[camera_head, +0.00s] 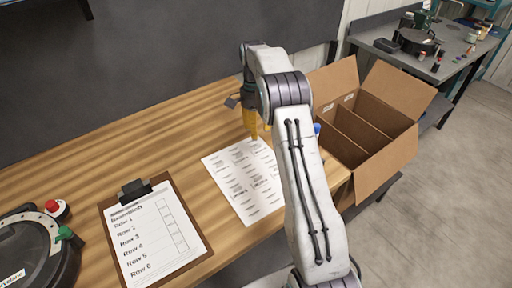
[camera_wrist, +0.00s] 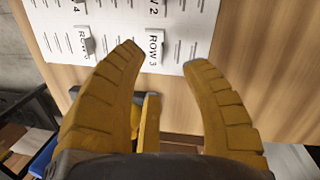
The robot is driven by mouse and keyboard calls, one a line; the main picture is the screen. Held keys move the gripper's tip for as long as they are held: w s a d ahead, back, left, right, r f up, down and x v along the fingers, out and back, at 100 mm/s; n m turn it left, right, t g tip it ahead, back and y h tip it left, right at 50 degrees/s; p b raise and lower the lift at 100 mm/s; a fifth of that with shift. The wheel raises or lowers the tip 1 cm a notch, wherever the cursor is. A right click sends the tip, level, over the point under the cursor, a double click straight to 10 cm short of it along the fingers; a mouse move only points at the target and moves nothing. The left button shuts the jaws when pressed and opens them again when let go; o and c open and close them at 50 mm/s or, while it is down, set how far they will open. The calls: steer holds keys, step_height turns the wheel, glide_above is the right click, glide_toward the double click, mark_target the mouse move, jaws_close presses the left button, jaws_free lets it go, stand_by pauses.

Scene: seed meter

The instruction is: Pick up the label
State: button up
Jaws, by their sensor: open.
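A white sheet (camera_head: 232,198) with several printed row labels lies flat on the wooden table. In the wrist view the sheet (camera_wrist: 110,15) fills the top, with labels reading ROW 2, ROW 3 and ROW 4. The ROW 3 label (camera_wrist: 155,46) shows between my fingertips. My gripper (camera_wrist: 163,57) is open, its two yellow fingers apart with nothing held. In the head view my gripper (camera_head: 254,134) is over the far edge of the sheet, partly hidden by my arm. I cannot tell the exact height of the fingertips above the sheet.
A clipboard (camera_head: 118,212) with a row checklist lies left of the sheet. A round black device (camera_head: 62,270) is at the bottom left. An open divided cardboard box (camera_head: 392,162) stands at right. Bare wood (camera_head: 70,165) lies toward the back left.

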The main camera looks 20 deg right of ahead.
mark_target(258, 150)
steer(key=shift+s+a+f+p, duration=0.1)
steer(key=shift+s+f+p, duration=0.1)
steer(key=shift+f+p, duration=0.65)
steer(key=shift+s+d+f+p, duration=0.15)
steer(key=shift+f+p, duration=0.25)
steer(key=shift+f, duration=0.9)
steer(key=shift+s+a+f+p, duration=0.2)
steer(key=shift+f+p, duration=0.4)
steer(key=shift+f, duration=0.45)
steer(key=shift+c, duration=0.2)
jaws_close()
